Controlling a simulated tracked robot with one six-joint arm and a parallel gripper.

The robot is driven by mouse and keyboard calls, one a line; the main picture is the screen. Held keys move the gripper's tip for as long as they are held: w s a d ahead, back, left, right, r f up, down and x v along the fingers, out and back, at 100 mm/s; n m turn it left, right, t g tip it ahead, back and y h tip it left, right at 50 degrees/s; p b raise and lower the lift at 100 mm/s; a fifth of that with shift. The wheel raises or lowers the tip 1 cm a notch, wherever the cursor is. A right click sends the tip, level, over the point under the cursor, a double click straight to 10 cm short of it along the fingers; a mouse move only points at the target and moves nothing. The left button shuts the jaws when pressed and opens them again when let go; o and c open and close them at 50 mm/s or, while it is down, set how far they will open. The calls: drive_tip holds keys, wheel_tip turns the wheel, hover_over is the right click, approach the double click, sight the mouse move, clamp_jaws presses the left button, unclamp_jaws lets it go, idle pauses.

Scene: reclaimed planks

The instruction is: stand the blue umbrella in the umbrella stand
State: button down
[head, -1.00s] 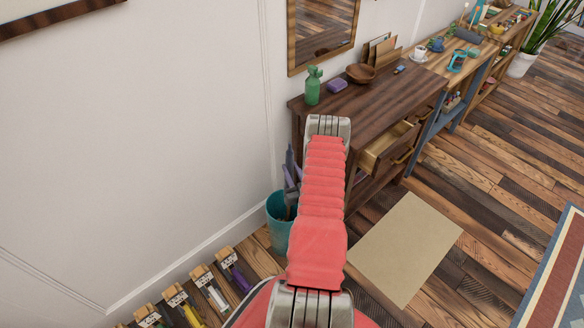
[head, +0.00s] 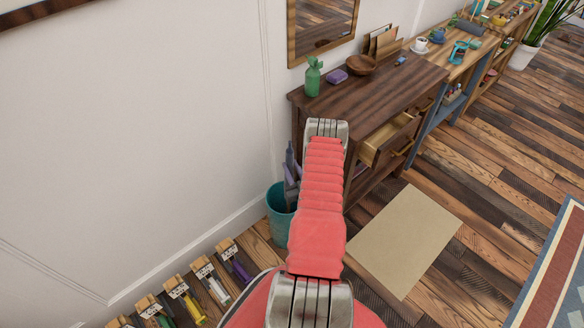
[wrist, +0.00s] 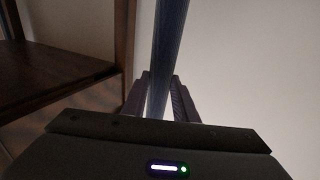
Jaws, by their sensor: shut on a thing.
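In the wrist view my gripper (wrist: 159,88) is shut on a dark blue shaft, the blue umbrella (wrist: 168,45). The shaft runs upright between the two ridged fingers; its ends are out of view. In the head view a teal bucket, apparently the umbrella stand (head: 279,213), stands on the floor by the wall, left of the dark wooden desk. Purple-grey shapes (head: 291,172) rise at its mouth; I cannot tell whether they are umbrellas or my gripper. My arm hides part of the bucket and the area behind it.
A beige mat (head: 405,240) lies in front. Several tagged items (head: 184,300) line the wall at lower left. Floor at right is mostly clear.

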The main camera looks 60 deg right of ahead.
drive_tip(key=c, duration=1.3)
unclamp_jaws()
drive_tip(key=shift+c, duration=0.2)
drive_tip(key=v, duration=1.3)
drive_tip(key=shift+s+a, duration=0.2)
drive_tip(key=shift+s, duration=0.15)
